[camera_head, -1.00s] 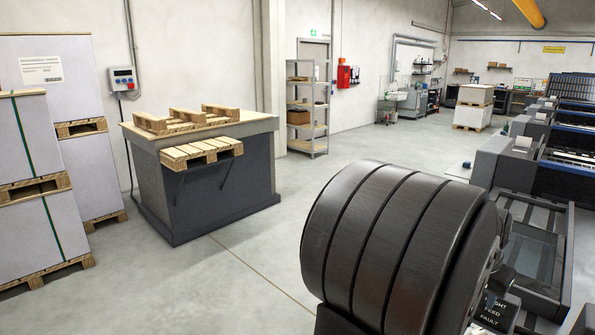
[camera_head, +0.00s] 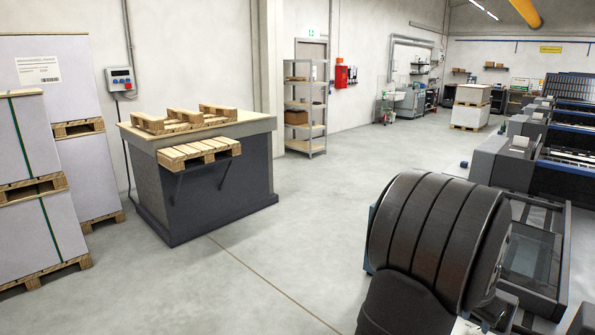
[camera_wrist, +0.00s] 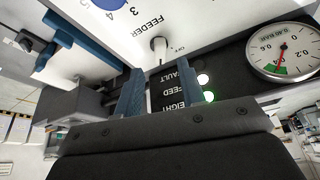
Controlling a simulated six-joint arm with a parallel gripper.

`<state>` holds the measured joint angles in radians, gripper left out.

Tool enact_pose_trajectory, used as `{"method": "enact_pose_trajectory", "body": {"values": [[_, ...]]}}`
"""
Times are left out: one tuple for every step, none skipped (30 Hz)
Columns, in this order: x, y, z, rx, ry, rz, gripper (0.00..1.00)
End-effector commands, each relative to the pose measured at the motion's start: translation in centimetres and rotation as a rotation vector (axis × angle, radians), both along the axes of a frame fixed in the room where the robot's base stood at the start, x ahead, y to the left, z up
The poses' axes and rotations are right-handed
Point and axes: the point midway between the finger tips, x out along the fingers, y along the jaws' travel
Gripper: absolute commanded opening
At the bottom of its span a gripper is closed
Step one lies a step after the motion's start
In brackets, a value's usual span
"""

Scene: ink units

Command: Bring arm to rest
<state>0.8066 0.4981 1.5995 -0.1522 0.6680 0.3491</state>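My arm's dark ribbed link (camera_head: 428,235) fills the lower right of the head view, in front of the press line. My gripper does not show there. In the wrist view my gripper (camera_wrist: 160,88) has its two blue fingers apart, with nothing seen between them but the panel behind. That dark panel (camera_wrist: 232,65) carries FEED and FAULT labels, lit lamps and a round pressure gauge (camera_wrist: 284,51). A pale panel marked FEEDER (camera_wrist: 112,30) with a blue dial lies beside it. I cannot tell how far the fingertips are from the panel.
A grey bench (camera_head: 215,190) with small wooden pallets stands at left centre, beside stacked white loads (camera_head: 45,150). Metal shelves (camera_head: 305,105) stand by the wall. Grey press machines (camera_head: 500,155) line the right. The middle floor is clear.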

Motion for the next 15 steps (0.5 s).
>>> {"method": "enact_pose_trajectory", "body": {"values": [[0.2,-0.3,-1.0,0.002,0.002,0.000,0.36],[0.2,-0.5,-1.5,0.002,0.002,0.000,0.36],[0.4,-0.7,-2.2,0.003,0.003,0.000,0.36],[0.5,-0.9,-2.7,0.002,0.002,0.000,0.36],[0.6,-1.1,-3.2,0.002,0.002,0.000,0.36],[0.7,-1.3,-3.8,0.003,0.002,-0.001,0.36],[0.8,-1.5,-4.3,0.002,0.002,-0.001,0.36],[0.9,-1.7,-4.8,0.002,0.002,-0.001,0.36],[1.0,-1.6,-4.6,0.000,0.000,-0.019,0.36],[1.0,-1.6,-4.5,0.000,0.000,-0.035,0.36],[1.1,-1.6,-4.5,0.000,0.000,-0.050,0.36],[1.1,-1.6,-4.5,0.001,0.001,-0.070,0.36],[1.1,-1.5,-4.5,0.001,0.001,-0.086,0.36],[1.1,-1.5,-4.5,0.002,0.001,-0.102,0.36],[1.1,-1.5,-4.5,0.002,0.001,-0.123,0.36]]}}
